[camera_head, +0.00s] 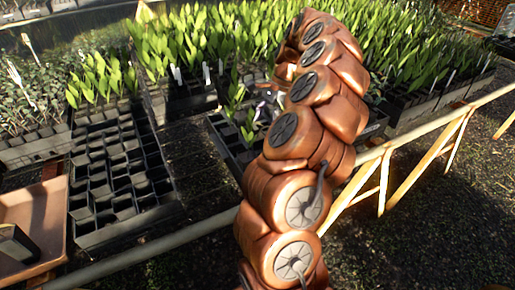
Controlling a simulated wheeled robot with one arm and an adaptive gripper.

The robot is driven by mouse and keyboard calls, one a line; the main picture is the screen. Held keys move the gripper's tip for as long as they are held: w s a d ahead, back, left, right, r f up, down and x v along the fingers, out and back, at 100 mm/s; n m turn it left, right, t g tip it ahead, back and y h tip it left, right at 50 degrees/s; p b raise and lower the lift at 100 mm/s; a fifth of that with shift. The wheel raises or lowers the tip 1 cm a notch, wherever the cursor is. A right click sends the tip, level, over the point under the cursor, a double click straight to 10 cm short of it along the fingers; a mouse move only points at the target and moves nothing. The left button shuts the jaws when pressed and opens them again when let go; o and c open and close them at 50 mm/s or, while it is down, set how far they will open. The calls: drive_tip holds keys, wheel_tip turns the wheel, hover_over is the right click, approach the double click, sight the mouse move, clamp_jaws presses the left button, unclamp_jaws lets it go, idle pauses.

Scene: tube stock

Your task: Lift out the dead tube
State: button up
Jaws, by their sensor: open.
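My gripper (266,100) shows as a small dark shape beside the upper bend of my arm. It is open, over a black cell tray (222,128) with a few green seedlings. My arm hides much of this tray and part of the gripper. I cannot single out the dead tube in this view. Whether the gripper touches any plant or tube is too small to tell.
A mostly empty black cell tray (78,180) lies at left. A brown tray (50,215) with a dark block (16,245) stands at lower left. A yellow rail (425,140) runs in front of the bench. Dense seedlings (215,35) fill the back.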

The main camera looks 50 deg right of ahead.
sight(258, 135)
drive_tip(key=shift+p+x, duration=0.35)
drive_tip(key=shift+x, duration=2.35)
drive_tip(key=shift+w, duration=0.2)
drive_tip(key=c, duration=1.4)
drive_tip(key=shift+r, duration=0.15)
